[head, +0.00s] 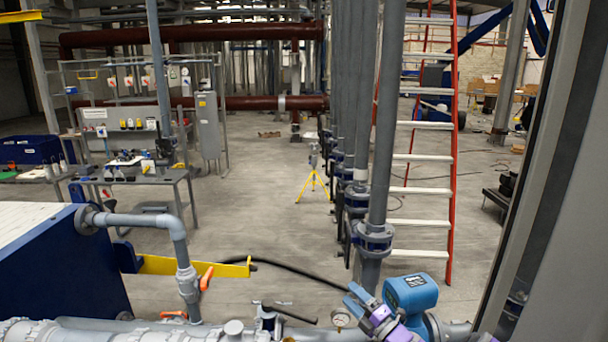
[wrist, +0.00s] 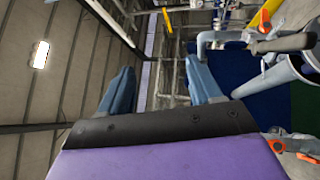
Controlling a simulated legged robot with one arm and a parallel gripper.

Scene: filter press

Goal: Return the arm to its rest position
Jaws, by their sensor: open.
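My gripper (head: 358,297) is at the bottom of the head view, right of centre, with pale blue fingers and a purple body. In the wrist view my gripper (wrist: 160,84) is open, its two fingers spread wide with nothing between them. It appears next to a blue boxed instrument (head: 411,293) and a round pressure gauge (head: 340,317) in the head view; whether it touches either is unclear. The wrist view is turned sideways. There, grey piping (wrist: 222,37) and a dark-handled valve (wrist: 282,43) lie to the right of the fingers.
Grey vertical pipes (head: 380,140) and a red-sided ladder (head: 425,125) stand ahead. A blue press body (head: 60,270) and grey pipe elbow (head: 150,222) with an orange-handled valve (head: 206,279) are at left. Open floor (head: 250,215) lies in the middle.

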